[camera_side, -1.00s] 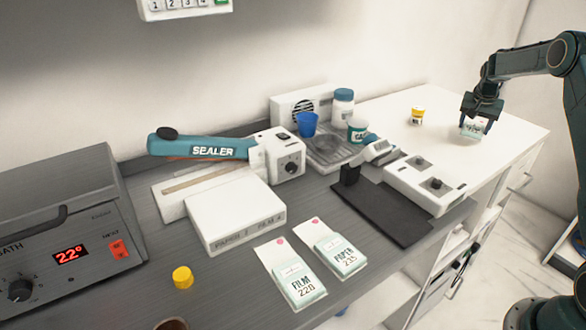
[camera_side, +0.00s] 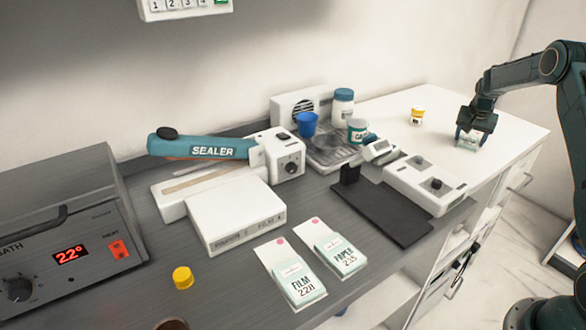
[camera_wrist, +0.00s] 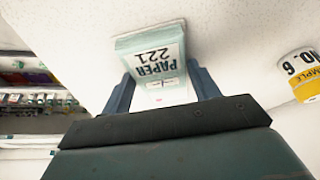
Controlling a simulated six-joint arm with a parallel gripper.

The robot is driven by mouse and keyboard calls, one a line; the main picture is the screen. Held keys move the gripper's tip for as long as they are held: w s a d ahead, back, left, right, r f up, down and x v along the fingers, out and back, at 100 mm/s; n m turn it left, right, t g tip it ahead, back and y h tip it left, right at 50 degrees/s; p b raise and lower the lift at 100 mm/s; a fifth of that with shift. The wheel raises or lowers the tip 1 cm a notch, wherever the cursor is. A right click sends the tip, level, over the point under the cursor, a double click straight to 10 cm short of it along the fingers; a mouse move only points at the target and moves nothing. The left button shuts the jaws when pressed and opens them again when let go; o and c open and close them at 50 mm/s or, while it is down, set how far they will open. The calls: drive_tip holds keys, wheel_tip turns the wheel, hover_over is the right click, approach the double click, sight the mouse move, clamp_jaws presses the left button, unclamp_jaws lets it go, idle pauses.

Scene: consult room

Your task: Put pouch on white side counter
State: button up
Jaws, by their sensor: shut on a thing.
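The pouch (camera_side: 468,143) is small, white and pale green; its label reads PAPER 221 in the wrist view (camera_wrist: 152,62). It is at the right part of the white side counter (camera_side: 515,132), at or very close to the surface; I cannot tell whether it touches. My gripper (camera_side: 471,137) points down and is shut on the pouch, with one blue finger on each side of it in the wrist view (camera_wrist: 163,90). The fingers hide part of the pouch.
A yellow and white sample cup (camera_side: 417,116) stands on the counter left of the pouch, also in the wrist view (camera_wrist: 300,75). A white control box (camera_side: 425,183) borders the counter. Two other pouches, FILM (camera_side: 293,273) and PAPER (camera_side: 337,248), lie on the grey bench. The counter around my gripper is clear.

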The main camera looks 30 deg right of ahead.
drive_tip(key=o, duration=1)
drive_tip(key=shift+f, duration=0.1)
drive_tip(key=shift+c, duration=0.2)
drive_tip(key=shift+s, duration=0.1)
drive_tip(key=shift+a+r, duration=0.2)
drive_tip(key=shift+r, duration=0.5)
drive_tip(key=v, duration=1.1)
drive_tip(key=shift+a, duration=0.1)
